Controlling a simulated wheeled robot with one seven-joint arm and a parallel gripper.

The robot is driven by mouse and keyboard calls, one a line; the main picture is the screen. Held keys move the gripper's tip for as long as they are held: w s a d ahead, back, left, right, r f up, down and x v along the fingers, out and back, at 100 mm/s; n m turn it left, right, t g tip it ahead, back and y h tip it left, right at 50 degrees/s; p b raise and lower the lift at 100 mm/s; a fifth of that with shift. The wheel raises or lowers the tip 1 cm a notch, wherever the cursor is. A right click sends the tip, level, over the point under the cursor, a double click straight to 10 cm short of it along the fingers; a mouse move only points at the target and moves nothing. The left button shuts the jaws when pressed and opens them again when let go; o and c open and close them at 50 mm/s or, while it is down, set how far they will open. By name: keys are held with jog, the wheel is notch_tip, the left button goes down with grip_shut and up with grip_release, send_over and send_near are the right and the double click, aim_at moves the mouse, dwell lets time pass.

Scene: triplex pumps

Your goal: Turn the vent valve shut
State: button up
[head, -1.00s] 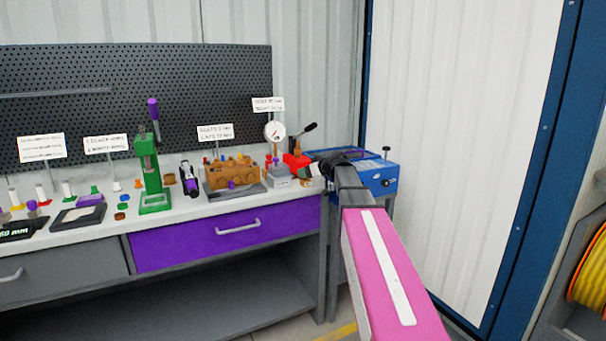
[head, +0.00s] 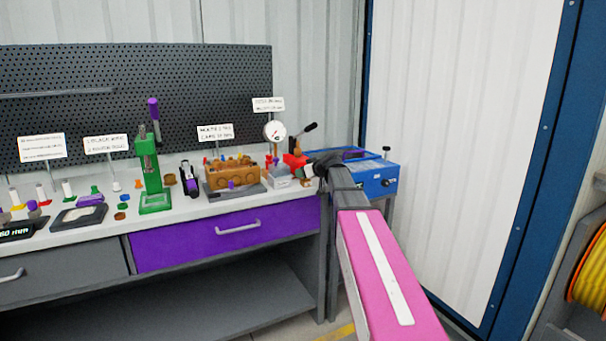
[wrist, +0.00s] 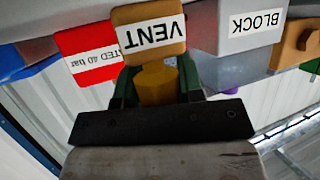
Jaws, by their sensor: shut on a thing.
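The vent valve shows in the wrist view as a tan block with a white "VENT" label (wrist: 150,36) and a yellow-orange knob (wrist: 157,84) beside it. My gripper (wrist: 155,88) has its two green fingers on either side of this knob and is shut on it. The knob's far side and the finger contact are partly hidden. In the head view my gripper (head: 308,172) is at the right end of the bench, and the valve is too small and covered to make out clearly.
A red block labelled "40 bar" (wrist: 88,55) and a grey block labelled "BLOCK" (wrist: 250,30) flank the valve closely. A dial gauge (head: 274,131) stands behind. A blue unit (head: 378,178) is at the right, and a brown pump block (head: 233,174) at the left.

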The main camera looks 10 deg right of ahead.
jog(key=shift+m+t+h, duration=0.3)
jog(key=shift+m+h, duration=0.1)
jog(key=shift+m, duration=0.1)
jog(key=o, duration=0.9)
jog(key=v, duration=1)
jog(key=shift+s+d+r, duration=0.2)
jog(key=shift+s+d, duration=0.05)
jog(key=shift+s, duration=0.05)
